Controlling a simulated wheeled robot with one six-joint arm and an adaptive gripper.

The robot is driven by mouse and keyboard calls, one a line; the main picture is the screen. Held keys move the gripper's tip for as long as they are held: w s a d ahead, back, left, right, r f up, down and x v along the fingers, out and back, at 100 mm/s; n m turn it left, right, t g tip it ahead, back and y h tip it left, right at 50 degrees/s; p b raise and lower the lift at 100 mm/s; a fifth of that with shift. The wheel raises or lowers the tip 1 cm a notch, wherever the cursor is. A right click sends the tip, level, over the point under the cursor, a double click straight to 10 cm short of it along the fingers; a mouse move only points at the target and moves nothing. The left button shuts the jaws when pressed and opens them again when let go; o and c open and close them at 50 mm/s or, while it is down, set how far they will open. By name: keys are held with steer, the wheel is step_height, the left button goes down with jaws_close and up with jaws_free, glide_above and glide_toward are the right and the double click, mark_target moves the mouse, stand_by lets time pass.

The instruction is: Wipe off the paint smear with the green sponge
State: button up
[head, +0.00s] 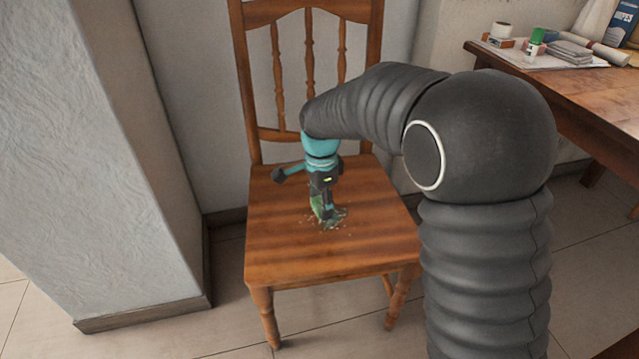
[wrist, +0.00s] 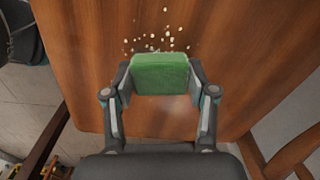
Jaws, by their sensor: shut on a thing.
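My gripper (head: 324,207) reaches down to the seat of a wooden chair (head: 280,235). In the wrist view my gripper (wrist: 160,80) is shut on the green sponge (wrist: 160,72), with a finger on each side of it. The green sponge (head: 317,205) shows only in part in the head view, low over the seat; I cannot tell whether it touches the wood. The paint smear (head: 341,214) shows as pale specks around the sponge on the seat. In the wrist view the smear (wrist: 168,38) is scattered specks just beyond the sponge; any part under it is hidden.
The chair's back (head: 309,55) stands behind my gripper, near the wall. A white pillar (head: 130,150) is at the left. A wooden table (head: 600,90) at the right holds a green-topped container (head: 537,35), folded grey cloths (head: 570,52) and other items. The seat around the smear is clear.

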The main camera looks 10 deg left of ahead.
steer(key=shift+a+r+p, duration=0.1)
steer(key=shift+r+p, duration=1.7)
steer(key=shift+r, duration=0.85)
steer(key=shift+s, duration=0.15)
